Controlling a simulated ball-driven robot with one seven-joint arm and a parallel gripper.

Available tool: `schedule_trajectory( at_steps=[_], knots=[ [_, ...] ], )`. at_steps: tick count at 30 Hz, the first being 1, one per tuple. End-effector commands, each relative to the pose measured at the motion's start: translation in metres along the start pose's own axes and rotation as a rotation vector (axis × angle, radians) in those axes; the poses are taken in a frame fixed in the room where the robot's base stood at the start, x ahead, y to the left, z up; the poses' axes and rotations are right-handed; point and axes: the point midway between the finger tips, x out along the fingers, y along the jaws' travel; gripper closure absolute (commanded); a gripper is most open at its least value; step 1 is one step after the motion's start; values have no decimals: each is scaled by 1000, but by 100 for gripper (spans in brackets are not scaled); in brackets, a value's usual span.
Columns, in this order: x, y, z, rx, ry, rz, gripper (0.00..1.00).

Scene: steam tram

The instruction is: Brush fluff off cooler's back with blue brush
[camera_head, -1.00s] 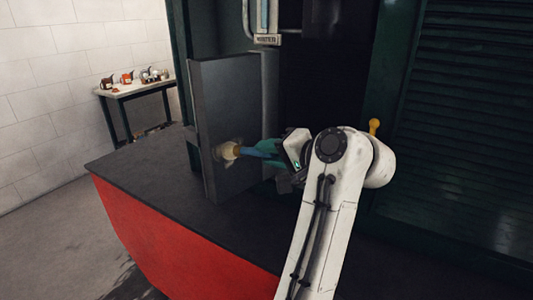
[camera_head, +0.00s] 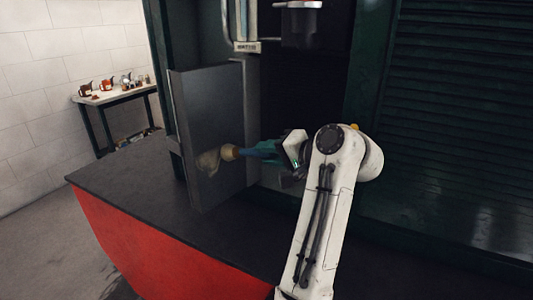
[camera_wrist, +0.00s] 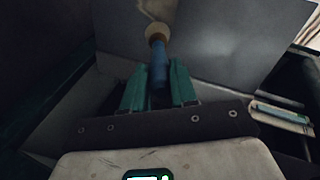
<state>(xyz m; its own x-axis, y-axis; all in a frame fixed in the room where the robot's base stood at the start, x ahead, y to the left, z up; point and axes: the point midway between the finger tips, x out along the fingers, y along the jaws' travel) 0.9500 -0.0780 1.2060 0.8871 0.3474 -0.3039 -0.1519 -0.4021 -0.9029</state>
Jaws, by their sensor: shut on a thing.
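A grey upright panel (camera_head: 210,120), which I take for the cooler's back, stands on the dark platform. A pale tan patch of fluff (camera_head: 208,160) shows low on its face. My gripper (camera_head: 268,150) has green fingers and is shut on the blue brush (camera_head: 246,152). The brush points left, and its round tan head (camera_head: 229,152) is at the panel, right beside the fluff. I cannot tell whether it touches. In the wrist view, the blue handle (camera_wrist: 158,72) lies between the green fingers (camera_wrist: 158,88), with the tan head (camera_wrist: 156,32) in front of the grey panel (camera_wrist: 215,45).
The dark platform top (camera_head: 130,185) has a red front side (camera_head: 150,240) and is mostly bare at the left. A dark green louvred wall (camera_head: 450,130) is at the right. A small table (camera_head: 118,97) with several small objects stands by the white tiled wall.

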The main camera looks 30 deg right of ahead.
Motion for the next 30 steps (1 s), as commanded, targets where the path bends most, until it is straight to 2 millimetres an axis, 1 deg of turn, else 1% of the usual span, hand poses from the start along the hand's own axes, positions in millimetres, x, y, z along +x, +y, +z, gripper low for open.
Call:
schedule_trajectory(
  at_steps=[6,9,14,24,30],
  knots=[
    [6,16,6,0,-1,1,100],
    [7,19,7,0,0,0,100],
    [7,17,10,0,-1,1,100],
    [7,9,34,-2,-3,0,100],
    [6,8,38,-1,-2,0,100]
  ],
)
